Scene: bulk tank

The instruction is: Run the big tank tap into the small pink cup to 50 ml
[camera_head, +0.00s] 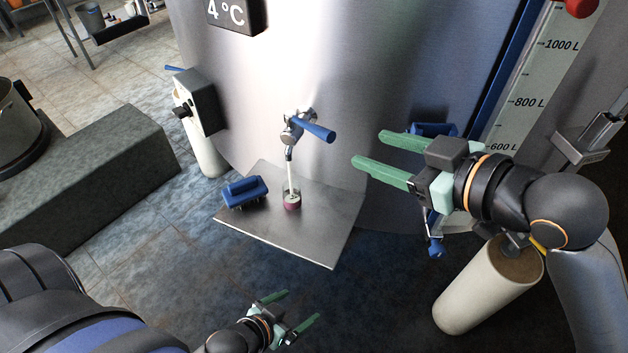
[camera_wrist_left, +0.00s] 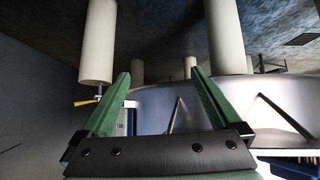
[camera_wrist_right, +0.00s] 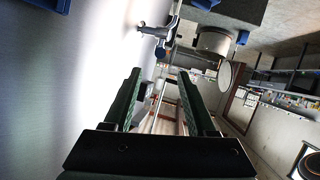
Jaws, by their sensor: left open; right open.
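The tank tap (camera_head: 297,127) is on the steel tank wall, its blue lever (camera_head: 316,128) pointing right. A thin white stream (camera_head: 290,172) runs from its spout into the small pink cup (camera_head: 291,202), which stands upright on the metal shelf below. The cup holds some white liquid; I cannot read its level. My right gripper (camera_head: 368,147) is open and empty, to the right of the lever and apart from it. The tap also shows in the right wrist view (camera_wrist_right: 162,36). My left gripper (camera_head: 301,305) is open and empty, low in front of the shelf.
A blue block-like object (camera_head: 245,192) lies on the metal shelf (camera_head: 315,240), left of the cup. A grey box (camera_head: 198,103) is fixed to the tank at left. A volume scale (camera_head: 525,90) stands at right. A stone block (camera_head: 90,185) is at far left.

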